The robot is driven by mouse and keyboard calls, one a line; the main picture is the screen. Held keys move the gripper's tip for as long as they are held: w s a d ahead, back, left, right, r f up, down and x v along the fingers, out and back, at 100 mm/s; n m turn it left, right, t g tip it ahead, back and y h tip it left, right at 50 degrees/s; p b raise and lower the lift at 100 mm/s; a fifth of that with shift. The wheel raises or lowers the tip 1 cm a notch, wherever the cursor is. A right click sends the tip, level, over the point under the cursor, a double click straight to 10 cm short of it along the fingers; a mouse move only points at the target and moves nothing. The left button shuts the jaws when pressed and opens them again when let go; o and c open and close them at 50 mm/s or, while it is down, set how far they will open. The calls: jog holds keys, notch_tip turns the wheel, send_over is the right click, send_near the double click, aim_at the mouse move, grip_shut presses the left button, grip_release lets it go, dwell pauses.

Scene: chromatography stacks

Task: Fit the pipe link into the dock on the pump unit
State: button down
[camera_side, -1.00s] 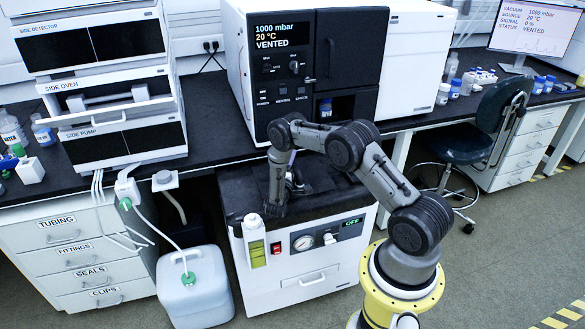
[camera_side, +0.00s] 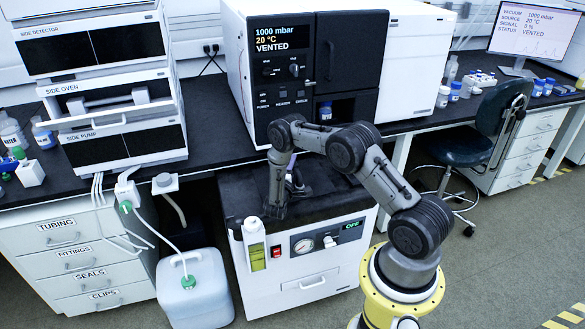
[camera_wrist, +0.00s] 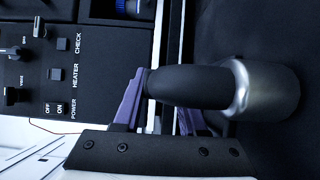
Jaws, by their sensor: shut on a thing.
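The pipe link (camera_wrist: 190,86) is a dark rounded tube with a shiny metal collar (camera_wrist: 262,90) at its right end in the wrist view. My gripper (camera_wrist: 160,102) is shut on it, with purple fingers at the tube's left part. In the side view my gripper (camera_side: 296,184) is small, dark and partly hidden by my arm, low over the black top of the pump unit (camera_side: 318,284). This is a white cabinet with a gauge, red switch and small green display. I cannot make out the dock, or whether the link touches anything.
The instrument (camera_side: 262,92) with a "VENTED" screen stands close behind; its control panel (camera_wrist: 55,60) fills the wrist view's left. A bottle with yellow-green liquid (camera_side: 255,246) hangs at the cabinet's front left. A white jug (camera_side: 195,290) stands on the floor beside it.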

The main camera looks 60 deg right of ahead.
notch_tip(320, 180, up, 2)
jog(key=shift+r, duration=0.2)
jog(key=s+a+r, duration=0.1)
jog(key=r, duration=0.1)
jog(key=s+a+r, duration=0.1)
jog(key=r, duration=0.1)
jog(key=s+a+r, duration=0.1)
jog(key=r, duration=0.1)
jog(key=shift+s, duration=0.3)
jog(key=s+a+r+n+t, duration=0.1)
jog(key=s+a+r+t, duration=0.1)
jog(key=s+a+r, duration=0.3)
jog(key=s+d+f+m+g, duration=0.1)
jog(key=s+d+g, duration=0.1)
jog(key=s+d, duration=1)
jog(key=w+d+f, duration=0.1)
jog(key=d+f, duration=0.2)
jog(key=w+d+f, duration=0.2)
jog(key=d+f, duration=0.1)
jog(key=d, duration=0.1)
jog(key=w+d+f, duration=0.2)
jog(key=d+f, duration=0.1)
jog(key=shift+d+f, duration=0.3)
jog(key=shift+d, duration=0.05)
jog(key=shift+d+f, duration=0.15)
jog(key=shift+f, duration=1.55)
